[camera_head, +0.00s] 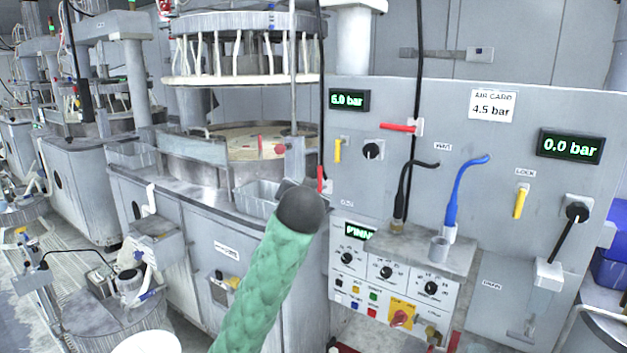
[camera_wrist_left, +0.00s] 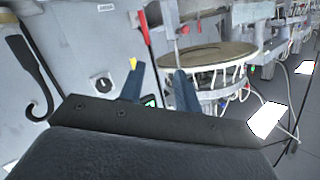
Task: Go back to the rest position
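My left arm, in a green quilted sleeve, reaches up from the bottom middle of the head view and ends in a dark round cap in front of the grey control panel (camera_head: 480,190). The gripper beyond the cap is mostly hidden there. In the left wrist view my left gripper (camera_wrist_left: 158,72) shows two blue-grey fingers standing apart, with background visible between them and nothing held. It points towards a polishing machine's round platen (camera_wrist_left: 205,56), in the air. My right gripper is in neither view.
The panel carries gauges, a blue hose (camera_head: 459,195) and a yellow lock handle (camera_head: 520,203). A polishing machine (camera_head: 200,215) stands to the left of my arm. A small grey tray (camera_head: 258,197) lies just behind the cap. More machines line the far left.

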